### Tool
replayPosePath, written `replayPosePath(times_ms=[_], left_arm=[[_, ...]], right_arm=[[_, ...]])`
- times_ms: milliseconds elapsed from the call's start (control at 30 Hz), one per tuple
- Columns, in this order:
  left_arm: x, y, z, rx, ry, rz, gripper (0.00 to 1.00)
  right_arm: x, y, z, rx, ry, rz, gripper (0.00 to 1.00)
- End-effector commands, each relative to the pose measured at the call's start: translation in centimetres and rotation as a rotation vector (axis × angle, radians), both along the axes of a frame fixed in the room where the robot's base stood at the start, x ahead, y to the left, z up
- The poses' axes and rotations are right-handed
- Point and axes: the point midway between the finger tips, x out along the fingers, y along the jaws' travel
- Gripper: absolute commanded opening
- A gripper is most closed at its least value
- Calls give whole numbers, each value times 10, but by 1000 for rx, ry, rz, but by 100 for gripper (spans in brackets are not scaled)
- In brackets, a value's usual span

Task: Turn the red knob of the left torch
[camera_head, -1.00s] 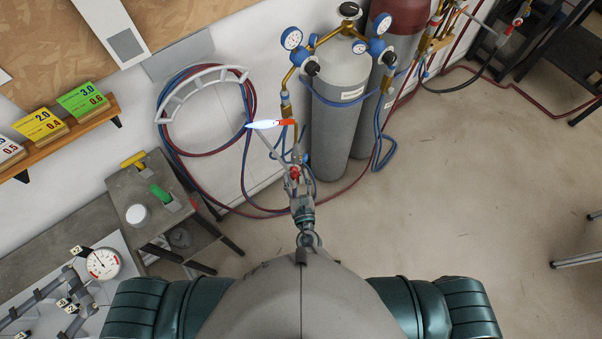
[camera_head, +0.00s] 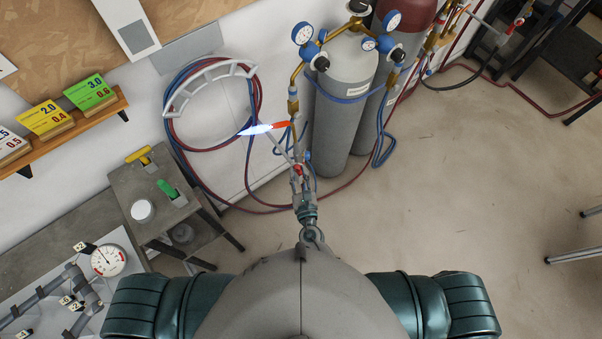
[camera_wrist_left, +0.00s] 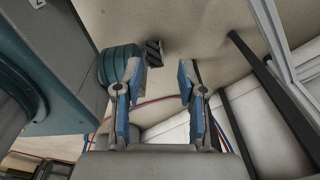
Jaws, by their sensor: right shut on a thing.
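A lit torch shows near the middle of the head view, with a thin grey neck (camera_head: 281,146). A bright white-blue flame (camera_head: 257,129) points left, with an orange-red streak at its right end. A small red knob (camera_head: 297,169) sits low on the torch, close to my right gripper (camera_head: 300,186). My right gripper is shut on the torch; its fingers are small and partly hidden there. My left gripper (camera_wrist_left: 156,88) is open and empty in the left wrist view, its two blue-padded fingers apart. It is not in the head view.
Gas cylinders (camera_head: 340,125) with gauges stand beyond the torch. Red and blue hoses hang on a wall rack (camera_head: 210,78). A small grey table (camera_head: 135,185) and a gauge panel (camera_head: 125,240) are at left. The floor (camera_head: 450,200) at right is mostly clear.

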Motion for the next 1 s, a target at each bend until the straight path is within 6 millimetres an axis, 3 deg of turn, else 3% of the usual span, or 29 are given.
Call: replayPosePath(times_ms=[100,233,600,1000], left_arm=[[0,13,0,15,0,2,40],[0,16,0,18,0,3,40],[-1,-15,-1,-17,2,2,40],[-1,6,-1,7,1,3,40]], right_arm=[[-1,-2,0,4,1,2,0],[-1,-6,0,9,2,2,0],[0,-1,0,6,0,2,0],[-1,-1,0,7,0,3,0]])
